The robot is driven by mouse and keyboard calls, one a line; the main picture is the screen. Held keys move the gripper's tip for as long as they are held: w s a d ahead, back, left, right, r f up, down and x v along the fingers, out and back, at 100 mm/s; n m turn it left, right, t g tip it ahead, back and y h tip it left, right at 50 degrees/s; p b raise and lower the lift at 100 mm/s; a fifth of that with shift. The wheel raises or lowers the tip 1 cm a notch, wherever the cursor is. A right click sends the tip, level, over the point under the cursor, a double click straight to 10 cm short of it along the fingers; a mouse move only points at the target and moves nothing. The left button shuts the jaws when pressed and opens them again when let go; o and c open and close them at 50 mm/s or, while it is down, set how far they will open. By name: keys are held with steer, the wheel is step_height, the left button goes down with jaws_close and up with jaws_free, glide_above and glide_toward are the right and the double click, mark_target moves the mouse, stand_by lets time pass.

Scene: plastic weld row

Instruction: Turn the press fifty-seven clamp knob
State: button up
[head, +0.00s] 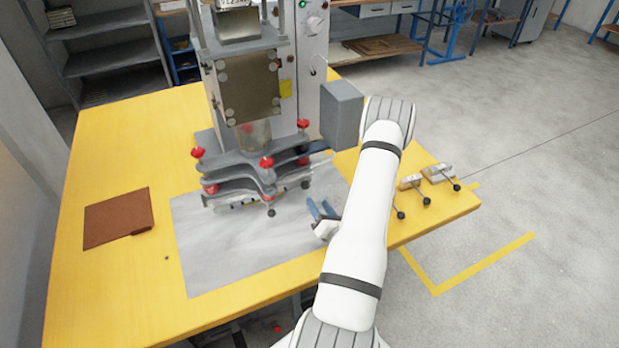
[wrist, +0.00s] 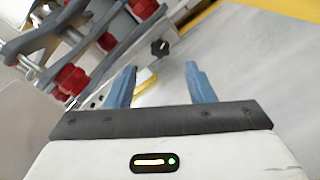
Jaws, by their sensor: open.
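The press (head: 250,85) stands on the yellow table, with a grey clamp fixture (head: 235,180) at its base. The fixture carries several red knobs (head: 266,162) and small black knobs (head: 271,212) at its lower front edge. A black star-shaped knob (wrist: 160,47) shows in the wrist view, beyond and between my fingertips. My gripper (head: 322,209) has blue fingers. It is open and empty, right of the fixture and apart from it. In the wrist view its fingers (wrist: 161,80) stand wide apart. I cannot tell which knob is the clamp knob; the label at the press top is cut off.
A grey sheet (head: 215,260) covers the table (head: 110,300) in front of the press. A brown folder (head: 118,217) lies at left. Several small clamps with black-knobbed levers (head: 438,173) sit at the right edge. A grey box (head: 341,115) juts out right of the press.

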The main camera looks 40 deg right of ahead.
mark_target(307, 186)
steer(key=shift+p+x, duration=0.8)
steer(key=shift+x, duration=3.05)
steer(key=shift+f, duration=0.1)
steer(key=shift+c, duration=0.4)
steer(key=c, duration=0.9)
